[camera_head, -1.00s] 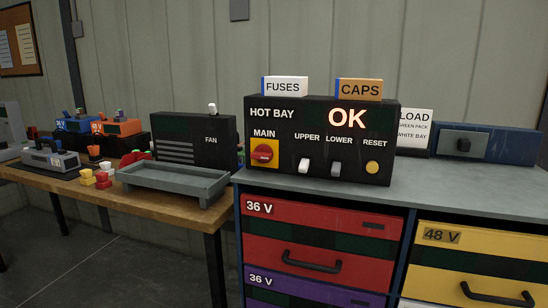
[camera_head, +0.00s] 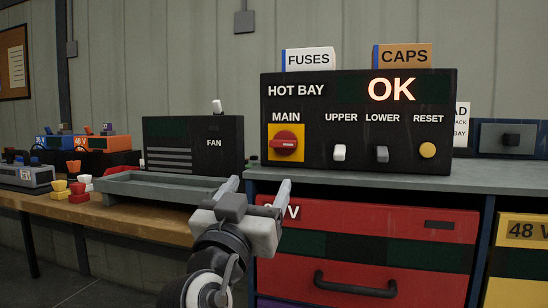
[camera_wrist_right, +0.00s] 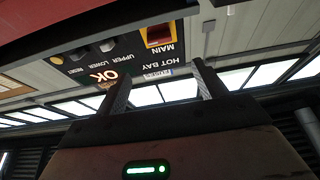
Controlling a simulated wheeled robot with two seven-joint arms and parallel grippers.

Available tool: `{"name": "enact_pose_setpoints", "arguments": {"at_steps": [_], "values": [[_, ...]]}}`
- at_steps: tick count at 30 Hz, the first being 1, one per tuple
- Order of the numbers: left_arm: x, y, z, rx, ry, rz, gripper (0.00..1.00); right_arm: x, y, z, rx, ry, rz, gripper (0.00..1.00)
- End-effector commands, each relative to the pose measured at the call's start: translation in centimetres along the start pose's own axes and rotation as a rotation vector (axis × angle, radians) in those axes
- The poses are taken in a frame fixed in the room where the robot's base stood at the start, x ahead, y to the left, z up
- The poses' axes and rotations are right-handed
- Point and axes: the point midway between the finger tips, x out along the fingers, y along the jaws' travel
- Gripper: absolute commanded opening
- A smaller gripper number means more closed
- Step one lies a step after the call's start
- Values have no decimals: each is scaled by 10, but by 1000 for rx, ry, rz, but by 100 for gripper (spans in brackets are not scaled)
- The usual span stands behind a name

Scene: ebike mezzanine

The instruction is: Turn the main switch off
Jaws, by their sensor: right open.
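The main switch (camera_head: 286,142) is a red rotary knob on a yellow plate, under the word MAIN on the black HOT BAY panel (camera_head: 310,100). Its handle looks roughly horizontal. The panel display (camera_head: 391,89) glows OK. My right gripper (camera_head: 256,190) is open and empty, below and slightly left of the switch and apart from it. In the right wrist view the panel appears upside down, and the switch (camera_wrist_right: 160,36) is ahead of the open fingers (camera_wrist_right: 161,82). My left gripper is not in view.
UPPER (camera_head: 339,152) and LOWER (camera_head: 381,154) toggles and a yellow RESET button (camera_head: 428,150) sit right of the switch. A grey tray (camera_head: 150,188) and the FAN box (camera_head: 193,140) stand left. A red drawer (camera_head: 400,230) is below the counter.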

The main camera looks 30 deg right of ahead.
Motion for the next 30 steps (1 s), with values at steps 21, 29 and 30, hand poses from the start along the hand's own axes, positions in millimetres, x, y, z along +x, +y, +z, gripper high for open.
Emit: {"name": "enact_pose_setpoints", "arguments": {"at_steps": [21,29,30], "values": [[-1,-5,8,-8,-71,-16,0,137,0,0,-6,0,-2,71],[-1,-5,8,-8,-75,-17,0,150,0,1,-5,-2,-2,71],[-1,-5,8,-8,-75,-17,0,150,0,1,-5,-2,-3,71]]}}
